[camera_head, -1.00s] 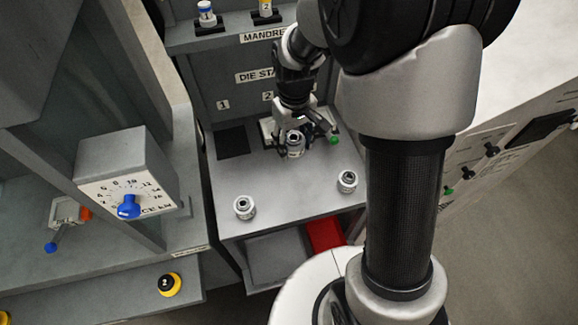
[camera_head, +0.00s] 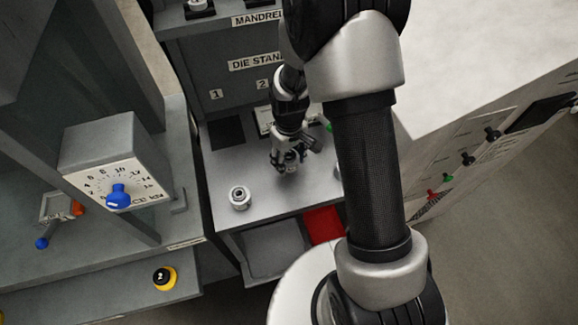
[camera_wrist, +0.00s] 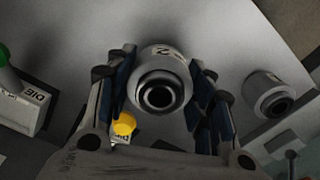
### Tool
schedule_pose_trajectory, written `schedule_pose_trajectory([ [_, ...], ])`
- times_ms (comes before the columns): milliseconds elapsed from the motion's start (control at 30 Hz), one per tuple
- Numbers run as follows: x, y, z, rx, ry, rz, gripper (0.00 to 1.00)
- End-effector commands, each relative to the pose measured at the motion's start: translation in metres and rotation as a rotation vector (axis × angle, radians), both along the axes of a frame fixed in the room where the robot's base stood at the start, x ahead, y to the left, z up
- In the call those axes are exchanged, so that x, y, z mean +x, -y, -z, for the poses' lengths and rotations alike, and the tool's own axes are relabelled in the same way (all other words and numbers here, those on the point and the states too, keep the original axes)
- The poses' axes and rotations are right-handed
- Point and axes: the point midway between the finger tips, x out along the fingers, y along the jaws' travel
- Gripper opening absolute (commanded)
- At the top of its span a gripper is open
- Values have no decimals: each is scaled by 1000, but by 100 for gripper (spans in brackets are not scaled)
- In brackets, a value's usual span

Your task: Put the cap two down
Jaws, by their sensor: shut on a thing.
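My gripper (camera_head: 284,164) is over the grey bench, in front of the die stand. In the wrist view my gripper (camera_wrist: 160,95) is shut on cap two (camera_wrist: 163,66), a light grey round metal piece with a dark bore and a "2" label. One finger is on each side of it. In the head view cap two (camera_head: 293,158) shows only partly, between the fingers. I cannot tell whether it touches the bench top.
A similar metal piece (camera_head: 240,198) stands at the bench's front left. A dark square (camera_head: 227,133) is at the back left. The bench top (camera_head: 222,172) is clear between. A red bin (camera_head: 323,225) is below.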

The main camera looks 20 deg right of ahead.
Motion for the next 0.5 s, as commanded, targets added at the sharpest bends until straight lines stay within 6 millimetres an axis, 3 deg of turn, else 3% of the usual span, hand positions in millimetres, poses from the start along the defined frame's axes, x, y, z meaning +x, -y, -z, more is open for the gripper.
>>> schedule_pose_trajectory([
  [233,0,0,37,1,-1,0,15],
  [500,0,0,38,0,1,0,15],
])
